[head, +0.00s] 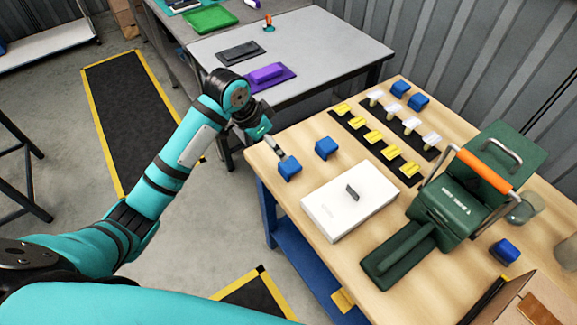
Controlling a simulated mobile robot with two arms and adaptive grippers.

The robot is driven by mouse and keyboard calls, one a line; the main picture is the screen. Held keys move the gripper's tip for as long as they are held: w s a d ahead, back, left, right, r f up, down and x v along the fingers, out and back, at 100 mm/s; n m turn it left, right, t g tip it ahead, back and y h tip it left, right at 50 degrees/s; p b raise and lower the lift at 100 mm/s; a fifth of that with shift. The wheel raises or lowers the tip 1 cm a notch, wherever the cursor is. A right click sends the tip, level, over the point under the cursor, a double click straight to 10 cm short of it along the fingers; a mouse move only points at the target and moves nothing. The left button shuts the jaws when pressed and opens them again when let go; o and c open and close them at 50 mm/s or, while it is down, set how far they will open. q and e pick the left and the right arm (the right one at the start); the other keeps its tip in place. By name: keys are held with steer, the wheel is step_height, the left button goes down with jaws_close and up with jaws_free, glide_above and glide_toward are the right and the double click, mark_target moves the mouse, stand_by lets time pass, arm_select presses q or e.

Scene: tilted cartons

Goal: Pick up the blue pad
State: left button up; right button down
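Several small blue blocks lie on the wooden table, and I cannot tell which one is the blue pad. One blue block (289,170) is at the table's left corner, and another blue block (326,147) is just right of it. Two more, a blue block (400,88) and its neighbour (418,101), sit at the back. A further blue block (504,251) is at the right. My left gripper (281,155) points down at the corner block, its tips at the block's upper edge. Contact and finger opening are too small to make out. My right gripper is out of view.
Beyond are black strips with yellow pieces (373,138) and white pieces (408,126). A green device (455,200) with an orange handle stands at the right.

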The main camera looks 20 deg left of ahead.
arm_select(q)
steer(key=p, duration=0.1)
glide_toward(288, 165)
steer(key=x, duration=0.5)
steer(key=shift+d+f, duration=0.1)
steer(key=shift+d, duration=0.2)
steer(key=shift+a+p+x, duration=0.1)
steer(key=shift+p+x, duration=0.2)
steer(key=shift+x, duration=1.05)
steer(key=shift+a+p+x, duration=0.15)
steer(key=shift+p+x, duration=0.1)
steer(key=shift+x, duration=1.1)
steer(key=shift+w, duration=0.1)
steer(key=shift+c, duration=0.4)
steer(key=c, duration=0.8)
